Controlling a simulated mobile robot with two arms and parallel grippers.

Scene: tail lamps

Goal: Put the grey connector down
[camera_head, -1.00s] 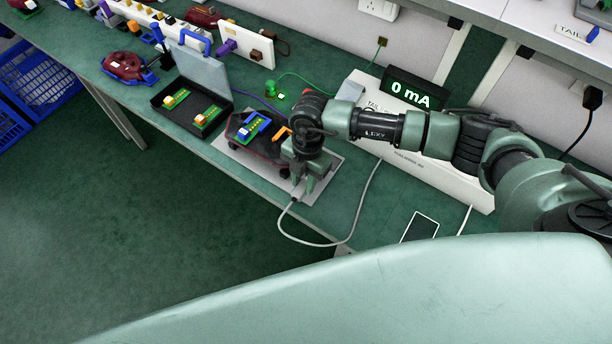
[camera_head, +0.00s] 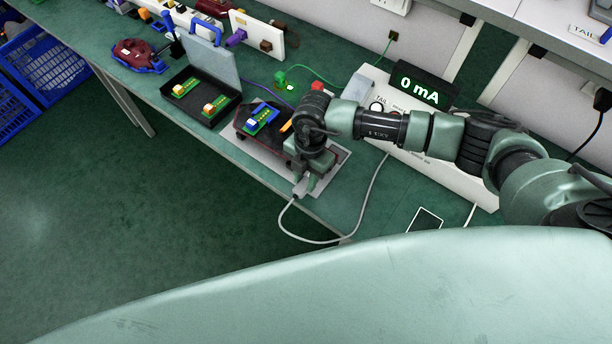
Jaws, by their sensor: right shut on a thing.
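My right gripper (camera_head: 308,184) is low at the front edge of the bench, over the near right part of a light grey plate (camera_head: 338,160). It is shut on the grey connector (camera_head: 298,190), whose grey cable (camera_head: 322,241) loops over the bench front and back up to the white tester box. The fingers hide part of the connector, and I cannot tell whether it touches the plate. A dark red tail lamp (camera_head: 245,118) with a blue-framed green board (camera_head: 262,119) lies on the plate just left of the gripper. My left gripper is out of view.
The white tester box (camera_head: 440,172) with a 0 mA display (camera_head: 420,90) stands behind my right arm. A black open case (camera_head: 204,121) holding green boards is to the left. A phone (camera_head: 425,219) lies at the bench front. Another red lamp (camera_head: 138,54) is farther left.

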